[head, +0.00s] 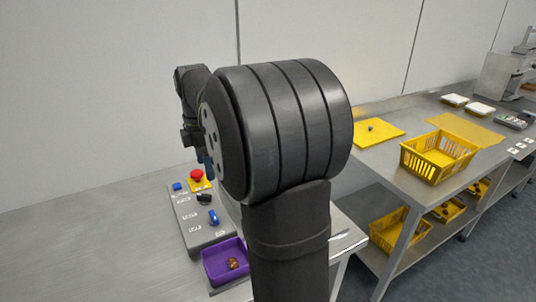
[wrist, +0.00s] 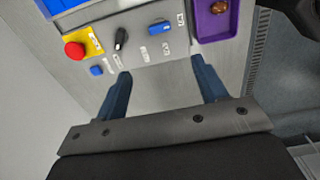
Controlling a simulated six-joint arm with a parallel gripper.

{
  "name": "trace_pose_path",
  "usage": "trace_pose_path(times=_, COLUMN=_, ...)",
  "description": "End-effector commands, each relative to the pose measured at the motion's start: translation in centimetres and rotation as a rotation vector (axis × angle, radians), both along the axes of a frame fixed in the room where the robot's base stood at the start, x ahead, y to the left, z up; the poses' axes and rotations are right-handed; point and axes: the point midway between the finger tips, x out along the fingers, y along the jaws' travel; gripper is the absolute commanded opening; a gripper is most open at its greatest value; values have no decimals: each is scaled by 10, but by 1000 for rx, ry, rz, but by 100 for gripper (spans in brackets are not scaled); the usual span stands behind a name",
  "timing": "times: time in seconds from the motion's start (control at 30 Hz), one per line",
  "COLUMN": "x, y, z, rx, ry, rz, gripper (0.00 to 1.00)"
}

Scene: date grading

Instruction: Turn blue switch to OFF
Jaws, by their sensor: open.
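The blue switch (head: 213,217) is on the sloped grey control panel (head: 190,228), near the panel's right end. In the wrist view the blue switch (wrist: 159,28) has its handle lying roughly across the picture, with small white labels around it too blurred to read. My gripper (wrist: 161,68) is open and empty. Its two blue fingers point towards the panel, with the switch ahead of the gap between them and apart from both. In the head view my arm hides most of the gripper.
A red button (wrist: 75,50) on a yellow plate, a black knob (wrist: 120,38) and a blue button (wrist: 96,70) share the panel. A purple tray (wrist: 199,30) holding a brown date stands beside it. A second table (head: 375,185) at right carries yellow baskets.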

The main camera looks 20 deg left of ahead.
Motion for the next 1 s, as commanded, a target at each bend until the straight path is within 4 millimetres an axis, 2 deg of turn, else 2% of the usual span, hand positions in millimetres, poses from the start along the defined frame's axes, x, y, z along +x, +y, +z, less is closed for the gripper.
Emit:
trace_pose_path(times=0.13, x=0, y=0, z=-6, rx=-1, ry=1, rz=0, gripper=65)
trace_pose_path(times=0.27, x=0, y=0, z=-23, rx=-2, ry=2, rz=0, gripper=65)
trace_pose_path(times=0.8, x=0, y=0, z=-138, rx=-3, ry=3, rz=0, gripper=65)
trace_pose_path(times=1.0, x=0, y=0, z=-165, rx=-2, ry=2, rz=0, gripper=65)
